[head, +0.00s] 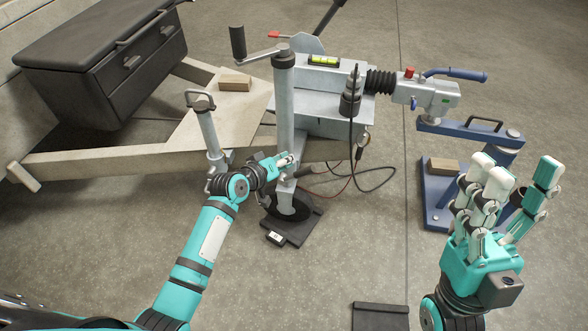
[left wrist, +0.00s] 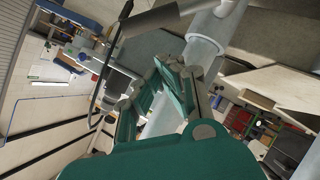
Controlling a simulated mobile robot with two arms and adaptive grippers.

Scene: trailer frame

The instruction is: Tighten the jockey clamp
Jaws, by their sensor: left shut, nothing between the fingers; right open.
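The jockey wheel's grey post (head: 285,110) stands upright beside the trailer frame, with a crank handle (head: 238,43) at its top. Its foot rests on a dark plate with a small display (head: 275,237). My left gripper (head: 287,160) is shut and empty at the post, at about frame height. It hides the part of the post where a clamp could sit, so I cannot make out the clamp clearly. In the left wrist view, a grey tube (left wrist: 205,48) and a dark grey bar (left wrist: 150,20) lie just beyond the fingers. My right gripper (head: 515,185) is open and empty, away from the post.
Cables (head: 375,188) hang behind the post. A dark plate (head: 380,317) lies on the floor in front.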

